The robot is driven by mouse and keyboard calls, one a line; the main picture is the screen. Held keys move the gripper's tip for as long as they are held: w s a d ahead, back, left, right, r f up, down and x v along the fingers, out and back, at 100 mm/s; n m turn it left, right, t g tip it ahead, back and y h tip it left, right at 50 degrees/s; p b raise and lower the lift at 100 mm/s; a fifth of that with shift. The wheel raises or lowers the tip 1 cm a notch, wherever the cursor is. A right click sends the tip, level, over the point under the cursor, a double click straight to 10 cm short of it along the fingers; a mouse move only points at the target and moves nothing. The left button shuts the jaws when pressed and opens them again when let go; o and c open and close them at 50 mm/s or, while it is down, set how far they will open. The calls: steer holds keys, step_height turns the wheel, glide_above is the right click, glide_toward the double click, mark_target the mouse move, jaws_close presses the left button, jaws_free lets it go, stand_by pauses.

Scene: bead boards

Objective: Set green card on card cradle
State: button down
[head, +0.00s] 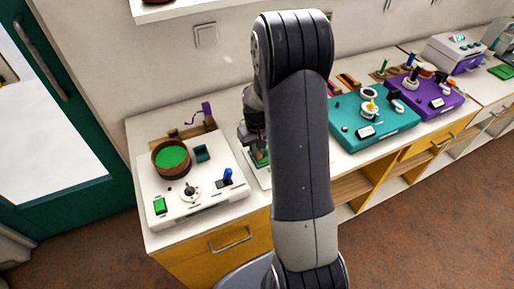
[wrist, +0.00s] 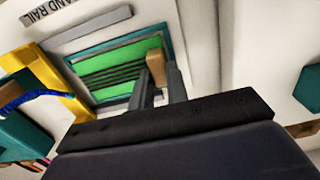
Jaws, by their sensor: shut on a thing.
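The green card (wrist: 122,75), with dark stripes across it, shows in the wrist view. It lies within a teal-edged frame (wrist: 74,61), which appears to be the card cradle. A tan tab (wrist: 155,68) stands at the card's right side. My gripper (wrist: 157,84) is shut on this tab, which appears to belong to the card. Whether the card rests fully in the frame or hovers just above it, I cannot tell. In the head view my gripper (head: 258,148) is low over a white board, partly hidden by my arm, with a bit of green below it.
A white board (head: 205,212) with a round green-topped bowl (head: 171,157) stands at left. Teal (head: 385,135) and purple (head: 437,103) boards stand at right. In the wrist view a yellow piece (wrist: 58,82) and a blue item (wrist: 15,103) lie left of the frame.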

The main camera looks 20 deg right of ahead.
stand_by(0.4)
steer(key=c, duration=1.3)
jaws_free()
steer(key=shift+r+p, duration=2.25)
steer(key=shift+r, duration=1.2)
